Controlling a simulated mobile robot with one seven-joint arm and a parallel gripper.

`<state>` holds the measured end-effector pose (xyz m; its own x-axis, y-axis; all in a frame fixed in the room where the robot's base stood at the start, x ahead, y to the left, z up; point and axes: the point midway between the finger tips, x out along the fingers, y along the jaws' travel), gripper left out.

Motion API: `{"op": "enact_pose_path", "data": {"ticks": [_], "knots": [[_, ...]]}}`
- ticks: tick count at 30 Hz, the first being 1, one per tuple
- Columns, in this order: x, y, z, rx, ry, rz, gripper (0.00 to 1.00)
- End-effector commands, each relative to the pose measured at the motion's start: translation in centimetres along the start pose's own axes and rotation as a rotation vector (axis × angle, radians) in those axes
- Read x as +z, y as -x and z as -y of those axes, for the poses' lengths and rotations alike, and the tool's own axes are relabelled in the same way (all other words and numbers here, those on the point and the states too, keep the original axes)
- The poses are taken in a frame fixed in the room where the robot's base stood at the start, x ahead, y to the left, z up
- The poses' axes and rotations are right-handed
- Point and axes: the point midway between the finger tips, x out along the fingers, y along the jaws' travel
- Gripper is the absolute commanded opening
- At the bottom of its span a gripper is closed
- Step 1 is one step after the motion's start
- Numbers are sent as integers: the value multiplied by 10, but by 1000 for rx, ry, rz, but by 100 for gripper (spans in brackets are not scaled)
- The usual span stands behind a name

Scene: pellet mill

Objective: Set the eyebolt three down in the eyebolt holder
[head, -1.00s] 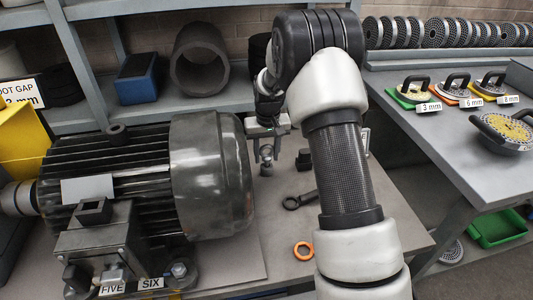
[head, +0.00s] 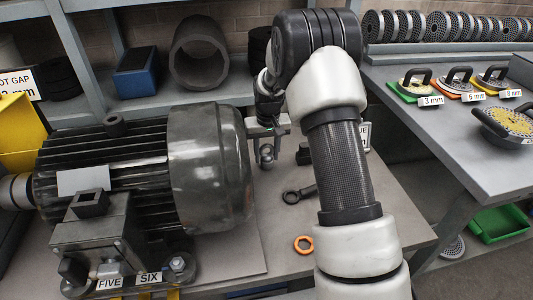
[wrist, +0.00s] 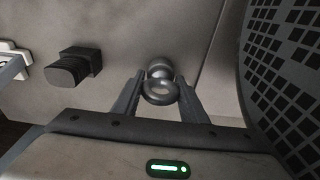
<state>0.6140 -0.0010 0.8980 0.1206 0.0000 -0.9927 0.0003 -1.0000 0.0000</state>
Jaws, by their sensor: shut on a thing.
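My gripper (wrist: 160,82) is shut on a grey metal eyebolt (wrist: 161,92), with one finger on each side of its ring in the wrist view. The eyebolt's rounded lower part shows just beyond the ring, above or against the grey bench top; I cannot tell whether it touches. In the head view my gripper (head: 265,132) and the eyebolt (head: 267,153) are just right of the big motor. A small dark block (head: 304,155) stands to their right; it shows left of the gripper in the wrist view (wrist: 75,66). I cannot identify the eyebolt holder for certain.
The large grey motor (head: 205,165) stands close left of my gripper. A dark ring-ended tool (head: 296,196) and an orange ring (head: 303,245) lie on the bench (head: 285,225). A white label (head: 365,135) shows partly behind my arm. A pipe-like cylinder (head: 200,55) sits on the back shelf.

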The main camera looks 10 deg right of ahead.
Motion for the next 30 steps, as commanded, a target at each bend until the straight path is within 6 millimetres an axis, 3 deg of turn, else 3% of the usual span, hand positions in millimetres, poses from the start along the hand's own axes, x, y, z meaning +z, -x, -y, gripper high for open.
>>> {"op": "enact_pose_path", "data": {"ticks": [8, 9, 12, 19, 26, 30], "knots": [[0, -2, 0, 0, 0, -1, 17], [0, -2, 0, 0, 0, -1, 40], [0, -2, 0, 0, 0, -1, 57], [0, -2, 0, 0, 0, 0, 61], [0, -3, 0, 0, 0, 0, 100], [0, -3, 0, 0, 0, 0, 100]]}}
